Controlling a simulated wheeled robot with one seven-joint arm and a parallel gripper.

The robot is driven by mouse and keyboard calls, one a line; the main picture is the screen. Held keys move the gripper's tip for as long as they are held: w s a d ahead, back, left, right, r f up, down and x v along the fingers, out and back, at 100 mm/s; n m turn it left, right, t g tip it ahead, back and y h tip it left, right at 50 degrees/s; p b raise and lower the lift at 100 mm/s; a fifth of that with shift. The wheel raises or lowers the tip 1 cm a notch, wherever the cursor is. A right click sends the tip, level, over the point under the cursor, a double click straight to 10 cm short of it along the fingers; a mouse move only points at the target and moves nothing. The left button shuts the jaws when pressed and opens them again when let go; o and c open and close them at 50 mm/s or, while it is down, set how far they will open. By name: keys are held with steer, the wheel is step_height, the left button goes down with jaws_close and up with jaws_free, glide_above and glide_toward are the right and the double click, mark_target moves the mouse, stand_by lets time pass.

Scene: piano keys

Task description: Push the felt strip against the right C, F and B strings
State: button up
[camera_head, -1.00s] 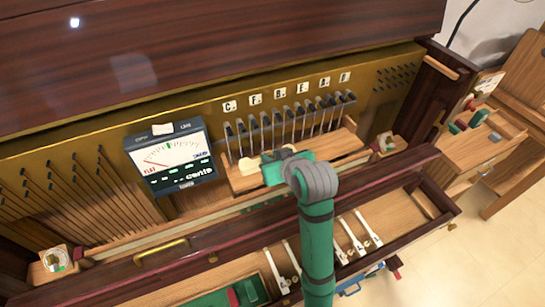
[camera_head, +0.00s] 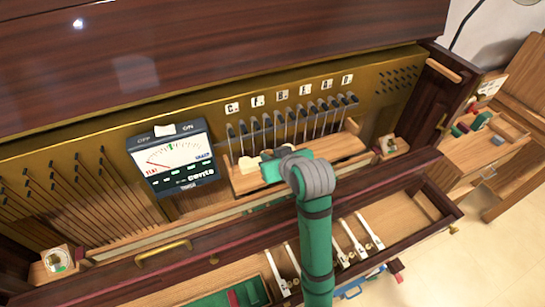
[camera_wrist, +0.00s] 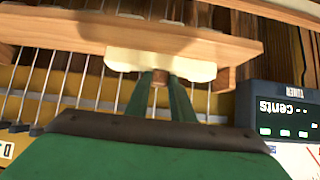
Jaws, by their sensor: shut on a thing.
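The cream felt strip (camera_wrist: 160,63) lies along the wooden rail (camera_wrist: 95,28) in front of the strings in the wrist view. A cream end of it (camera_head: 249,164) also shows in the head view, left of my gripper. My gripper (camera_head: 284,167) is shut on the strip's small wooden grip (camera_wrist: 156,97), between two green fingers. The strings (camera_head: 292,124) stand upright behind the rail, under letter labels (camera_head: 283,95) including C, F and B. My gripper hides part of the strip, and I cannot tell which strings it touches.
A tuner (camera_head: 172,160) with a needle dial stands left of the strings. A long wooden tray (camera_head: 408,207) with white levers lies in front. A side table (camera_head: 487,140) with coloured blocks stands at right.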

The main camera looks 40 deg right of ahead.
steer(key=shift+w+d, duration=0.1)
steer(key=shift+d, duration=0.05)
steer(key=o, duration=1.1)
steer(key=shift+w, duration=0.1)
steer(key=shift+s+a+r, duration=0.3)
steer(key=shift+s+r, duration=0.05)
steer(key=shift+s, duration=0.95)
steer(key=shift+s+a+r, duration=0.35)
steer(key=shift+s, duration=0.95)
steer(key=shift+s+a+r, duration=0.3)
steer(key=shift+s+r, duration=0.05)
steer(key=shift+s, duration=0.95)
